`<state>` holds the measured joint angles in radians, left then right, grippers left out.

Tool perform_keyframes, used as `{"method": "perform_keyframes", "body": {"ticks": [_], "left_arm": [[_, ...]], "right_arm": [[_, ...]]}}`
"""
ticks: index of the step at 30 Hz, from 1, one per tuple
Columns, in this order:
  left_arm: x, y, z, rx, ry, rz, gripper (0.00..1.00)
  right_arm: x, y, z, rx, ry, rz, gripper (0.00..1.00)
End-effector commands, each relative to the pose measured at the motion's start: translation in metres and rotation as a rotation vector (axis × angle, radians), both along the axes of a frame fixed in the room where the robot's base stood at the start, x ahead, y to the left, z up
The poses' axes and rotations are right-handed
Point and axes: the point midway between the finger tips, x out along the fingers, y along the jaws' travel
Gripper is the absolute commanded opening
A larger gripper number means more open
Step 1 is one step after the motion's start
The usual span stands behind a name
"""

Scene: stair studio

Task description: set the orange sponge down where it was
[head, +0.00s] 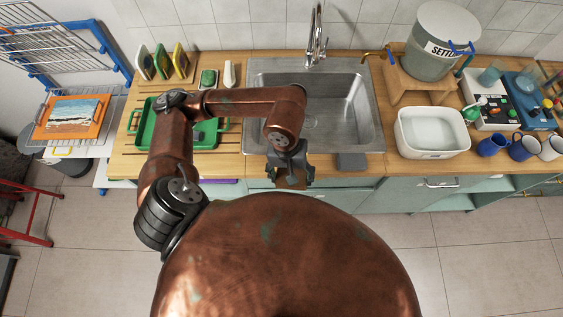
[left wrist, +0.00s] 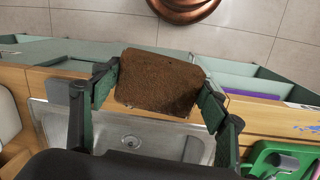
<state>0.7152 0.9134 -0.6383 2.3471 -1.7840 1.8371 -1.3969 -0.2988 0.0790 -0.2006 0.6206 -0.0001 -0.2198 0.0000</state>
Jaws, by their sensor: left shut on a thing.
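My left gripper (head: 290,172) is shut on the sponge, which looks rusty brown-orange in the left wrist view (left wrist: 158,82). The sponge is gripped by its two ends between the dark green fingers (left wrist: 158,90). In the head view only a small brown part of the sponge (head: 291,185) shows below the fingers. The gripper is near the front edge of the wooden counter (head: 235,165), in front of the steel sink (head: 345,118). I cannot tell its exact height. My right gripper is in neither view.
A green tray (head: 144,138) lies left of the sink. A small green-topped block (head: 208,78) and a rack with upright coloured pieces (head: 162,64) stand behind it. A grey flat piece (head: 351,161) lies at the sink's front edge. A white basin (head: 432,133) is farther right.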

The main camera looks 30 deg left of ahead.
Motion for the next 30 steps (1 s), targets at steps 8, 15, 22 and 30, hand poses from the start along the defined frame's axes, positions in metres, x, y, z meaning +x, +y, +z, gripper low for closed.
{"method": "perform_keyframes", "body": {"ticks": [8,15,22,30], "left_arm": [[-0.026,-0.003,0.004,0.106,-0.004,0.132,0.48],[0.001,0.023,-0.013,0.118,0.003,0.158,0.48],[0.043,0.057,-0.036,0.117,0.003,0.156,0.48],[0.070,0.076,-0.079,0.114,0.001,0.149,0.48]], "right_arm": [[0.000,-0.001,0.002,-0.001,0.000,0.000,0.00],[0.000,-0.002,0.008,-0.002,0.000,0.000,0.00],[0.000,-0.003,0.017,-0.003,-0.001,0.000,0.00],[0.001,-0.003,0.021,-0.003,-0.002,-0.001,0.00]]}}
